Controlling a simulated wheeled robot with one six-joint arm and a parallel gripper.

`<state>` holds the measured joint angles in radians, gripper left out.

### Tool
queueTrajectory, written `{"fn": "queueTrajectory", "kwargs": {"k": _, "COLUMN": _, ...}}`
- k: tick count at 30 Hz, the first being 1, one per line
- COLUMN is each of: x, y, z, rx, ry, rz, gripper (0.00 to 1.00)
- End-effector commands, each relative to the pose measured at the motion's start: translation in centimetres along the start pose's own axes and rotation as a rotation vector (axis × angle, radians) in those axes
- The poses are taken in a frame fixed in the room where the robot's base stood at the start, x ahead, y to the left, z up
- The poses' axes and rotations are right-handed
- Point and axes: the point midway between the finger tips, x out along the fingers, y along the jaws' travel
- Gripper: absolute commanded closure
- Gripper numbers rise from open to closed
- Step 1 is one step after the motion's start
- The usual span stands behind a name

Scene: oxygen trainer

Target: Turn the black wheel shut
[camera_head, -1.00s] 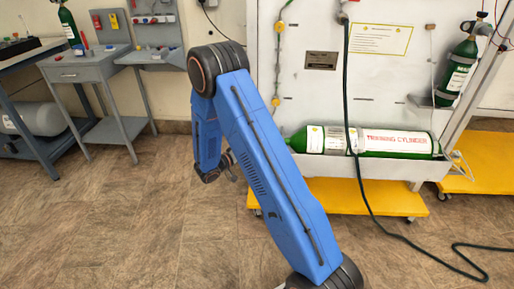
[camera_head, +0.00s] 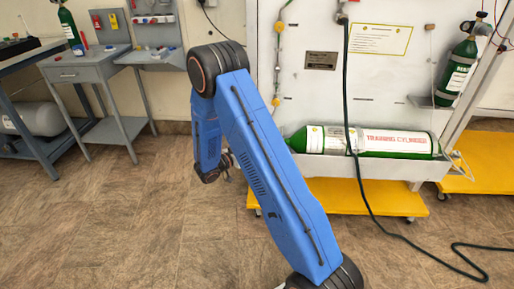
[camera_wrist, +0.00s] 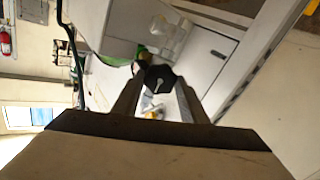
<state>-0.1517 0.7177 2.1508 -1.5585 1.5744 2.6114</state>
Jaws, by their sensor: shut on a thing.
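The black wheel (camera_wrist: 160,79) shows in the middle of the wrist view, a dark knob with a pale mark on its face. My gripper (camera_wrist: 158,90) has one finger on each side of it and is shut on it. In the head view my blue arm hides the gripper and the wheel. The green training cylinder (camera_head: 395,142) lies on its side in a white tray on the panel. Its left end is partly behind my arm.
A white panel stand (camera_head: 385,85) with a yellow base (camera_head: 365,197) stands at the right. A dark hose (camera_head: 357,170) hangs down and trails over the floor. A grey workbench (camera_head: 85,72) stands at the left. The floor before it is clear.

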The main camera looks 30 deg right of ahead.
Motion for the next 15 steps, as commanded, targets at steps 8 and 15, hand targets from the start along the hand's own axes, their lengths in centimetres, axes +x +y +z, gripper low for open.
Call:
{"fn": "queueTrajectory", "kwargs": {"k": 8, "x": -0.06, "y": 0.04, "z": 0.17, "rx": 0.009, "ry": -0.002, "rz": 0.0, "gripper": 0.83}}
{"fn": "queueTrajectory", "kwargs": {"k": 15, "x": -0.05, "y": 0.04, "z": 0.16, "rx": 0.009, "ry": -0.002, "rz": 0.0, "gripper": 0.51}}
